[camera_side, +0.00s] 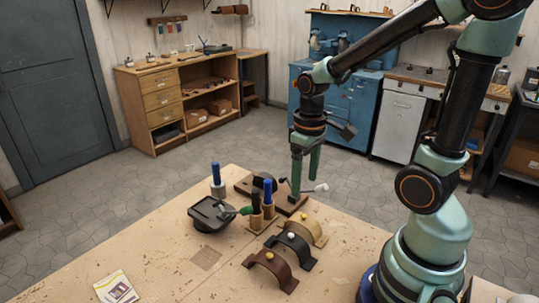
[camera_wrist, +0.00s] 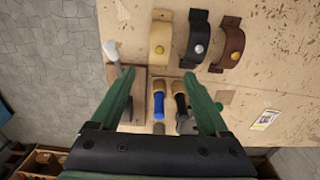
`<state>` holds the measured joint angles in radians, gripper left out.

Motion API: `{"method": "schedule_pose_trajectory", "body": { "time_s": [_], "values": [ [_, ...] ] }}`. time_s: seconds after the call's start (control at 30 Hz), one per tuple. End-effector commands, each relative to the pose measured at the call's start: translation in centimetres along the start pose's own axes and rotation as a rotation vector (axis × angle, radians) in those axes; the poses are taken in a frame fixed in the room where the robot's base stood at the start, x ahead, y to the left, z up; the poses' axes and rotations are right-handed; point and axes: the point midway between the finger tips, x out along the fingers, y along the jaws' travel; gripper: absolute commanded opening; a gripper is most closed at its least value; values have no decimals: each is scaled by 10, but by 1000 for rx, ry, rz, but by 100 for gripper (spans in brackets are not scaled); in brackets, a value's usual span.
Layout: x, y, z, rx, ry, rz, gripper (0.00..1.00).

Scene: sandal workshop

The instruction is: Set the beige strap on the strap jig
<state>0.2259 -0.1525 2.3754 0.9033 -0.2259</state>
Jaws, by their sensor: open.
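My gripper (camera_side: 304,175) is open and empty, pointing down over or beside the board's right end. Its fingers (camera_wrist: 160,78) are spread wide.
A black strap (camera_side: 290,247) and a brown strap (camera_side: 270,268) stand beside the beige one. A black tray (camera_side: 210,214) sits left. The table's front left is mostly clear, with a card (camera_side: 116,288).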

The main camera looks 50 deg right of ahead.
Motion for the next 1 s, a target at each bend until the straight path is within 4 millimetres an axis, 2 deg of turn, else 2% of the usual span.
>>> {"method": "schedule_pose_trajectory", "body": {
  "time_s": [0.23,0.4,0.5,0.57,0.6,0.63,1.0],
  "values": [
    [-49,-26,-12,-7,207,26,79],
    [-83,-48,-14,-4,366,17,79],
    [-97,-57,-13,-2,430,7,79],
    [-102,-60,-12,-2,455,2,79],
    [-104,-62,-12,-1,465,-1,63],
    [-105,-62,-11,0,471,-2,56],
    [-106,-63,-11,1,477,-4,56]
  ]
}}
